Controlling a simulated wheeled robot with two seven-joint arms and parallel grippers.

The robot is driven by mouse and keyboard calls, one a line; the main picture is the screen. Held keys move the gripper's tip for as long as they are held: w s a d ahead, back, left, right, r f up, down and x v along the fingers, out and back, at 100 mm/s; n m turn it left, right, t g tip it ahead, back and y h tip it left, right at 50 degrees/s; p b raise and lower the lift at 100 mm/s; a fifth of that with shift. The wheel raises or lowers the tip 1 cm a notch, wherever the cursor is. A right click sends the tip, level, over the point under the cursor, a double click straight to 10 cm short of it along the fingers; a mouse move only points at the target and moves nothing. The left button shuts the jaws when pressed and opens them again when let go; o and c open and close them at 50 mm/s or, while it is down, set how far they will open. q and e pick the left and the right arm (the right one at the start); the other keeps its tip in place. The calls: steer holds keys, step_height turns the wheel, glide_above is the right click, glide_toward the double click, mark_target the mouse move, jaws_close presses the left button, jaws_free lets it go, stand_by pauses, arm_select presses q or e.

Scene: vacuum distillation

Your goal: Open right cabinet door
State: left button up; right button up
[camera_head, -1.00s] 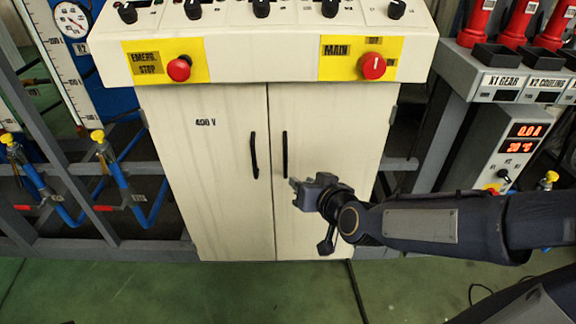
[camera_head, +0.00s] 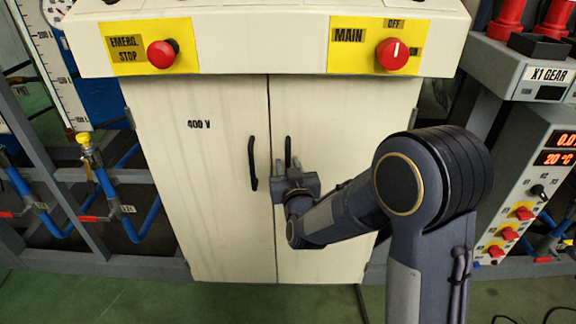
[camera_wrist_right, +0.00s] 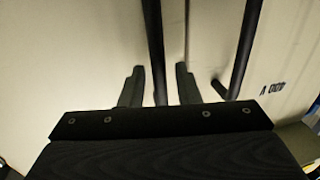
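The white cabinet has two closed doors. The right cabinet door (camera_head: 340,220) has a black vertical handle (camera_head: 288,152), its lower part hidden behind my right gripper (camera_head: 296,180). In the right wrist view, the right door's handle (camera_wrist_right: 153,45) runs between the two spread fingers of my right gripper (camera_wrist_right: 160,88), nearer the left finger. A gap shows between the handle and the right finger, so the gripper is open around the handle. My left gripper is in neither view.
The left door (camera_head: 200,200) has its own black handle (camera_head: 252,163) close by, also in the right wrist view (camera_wrist_right: 240,50). Above the doors is a panel with an emergency stop (camera_head: 161,54) and a red main switch (camera_head: 392,54). Blue pipes (camera_head: 105,185) stand left; green floor lies below.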

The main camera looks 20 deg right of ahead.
steer(key=shift+w, duration=0.35)
jaws_close()
